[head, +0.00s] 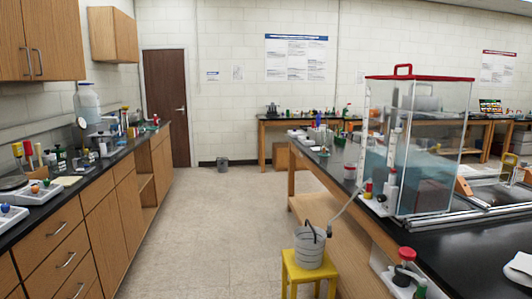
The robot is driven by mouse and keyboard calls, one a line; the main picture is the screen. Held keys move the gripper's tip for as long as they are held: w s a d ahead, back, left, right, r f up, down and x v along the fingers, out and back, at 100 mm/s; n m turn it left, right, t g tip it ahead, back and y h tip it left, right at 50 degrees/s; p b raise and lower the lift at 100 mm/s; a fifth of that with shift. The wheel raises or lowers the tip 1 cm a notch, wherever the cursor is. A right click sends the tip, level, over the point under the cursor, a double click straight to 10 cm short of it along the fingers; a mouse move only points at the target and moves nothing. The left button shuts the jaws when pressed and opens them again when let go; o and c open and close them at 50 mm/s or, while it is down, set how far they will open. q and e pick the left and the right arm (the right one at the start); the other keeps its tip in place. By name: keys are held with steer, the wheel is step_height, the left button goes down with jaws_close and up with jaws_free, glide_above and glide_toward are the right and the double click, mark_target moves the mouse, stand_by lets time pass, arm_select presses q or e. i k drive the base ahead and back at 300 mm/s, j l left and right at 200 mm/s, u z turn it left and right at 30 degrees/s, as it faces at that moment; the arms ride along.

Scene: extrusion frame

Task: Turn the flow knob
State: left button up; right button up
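A clear tank (440,128) with a red-rimmed lid and red handle stands on the black-topped bench at the right. Slim upright tubes with red and white fittings (390,180) stand at its left side. A larger red knob-like cap (407,255) sits on a white unit at the bench's near edge. I cannot tell which of these red parts is the flow knob, or how it is turned. A hose runs from the tank side down to a grey bucket (309,248) on a yellow stool (308,275). Neither of my grippers is in view.
The floor (200,225) between the left counter (100,165) and the right bench (505,240) is clear. The stool and bucket stand close against the bench's left side. A white item (518,264) lies at the bench's right edge.

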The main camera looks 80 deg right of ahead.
mark_target(380, 198)
steer(key=z, duration=3.7)
